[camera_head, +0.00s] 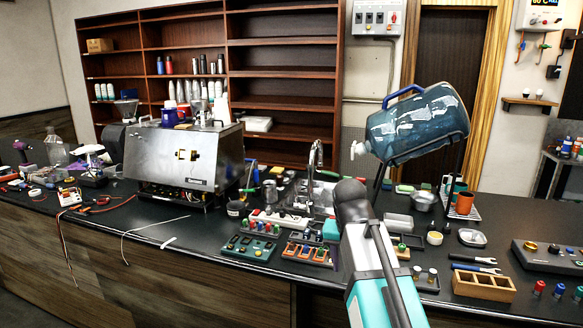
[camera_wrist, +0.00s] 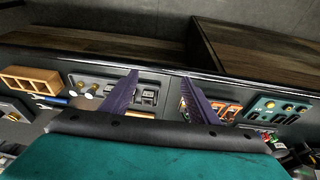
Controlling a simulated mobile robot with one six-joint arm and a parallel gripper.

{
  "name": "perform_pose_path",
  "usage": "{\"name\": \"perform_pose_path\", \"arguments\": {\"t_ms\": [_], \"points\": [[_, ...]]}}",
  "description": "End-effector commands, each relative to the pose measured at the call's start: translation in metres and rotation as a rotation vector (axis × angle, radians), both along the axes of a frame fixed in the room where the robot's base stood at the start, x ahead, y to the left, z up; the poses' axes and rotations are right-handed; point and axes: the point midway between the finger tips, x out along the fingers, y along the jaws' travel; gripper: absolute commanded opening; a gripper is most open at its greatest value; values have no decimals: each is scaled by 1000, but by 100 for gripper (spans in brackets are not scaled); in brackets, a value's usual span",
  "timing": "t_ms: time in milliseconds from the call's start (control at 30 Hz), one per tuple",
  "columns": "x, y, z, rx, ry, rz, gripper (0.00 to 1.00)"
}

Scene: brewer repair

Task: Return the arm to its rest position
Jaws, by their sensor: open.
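My arm reaches up from the bottom of the head view, teal and white with a dark joint, in front of the counter (camera_head: 210,240). Beyond the fingers lie the counter's edge and small panels with switches and buttons. I cannot tell how far the fingers are above the counter.
A steel brewer (camera_head: 185,155) stands on the counter at left. A blue water jug (camera_head: 415,125) tilts in a stand at right. A green button panel (camera_head: 246,248), an orange-switch panel (camera_head: 306,254) and a wooden tray (camera_head: 484,285) lie near the front edge. Shelves (camera_head: 280,55) stand behind.

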Motion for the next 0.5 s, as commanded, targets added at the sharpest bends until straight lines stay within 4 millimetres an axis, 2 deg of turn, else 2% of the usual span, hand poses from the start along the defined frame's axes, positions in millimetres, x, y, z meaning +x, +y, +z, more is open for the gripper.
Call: {"name": "perform_pose_path", "arguments": {"t_ms": [100,500], "points": [[-3,-3,-33,-4,53,-4,55],[-25,-12,-136,-7,215,-17,55]]}}
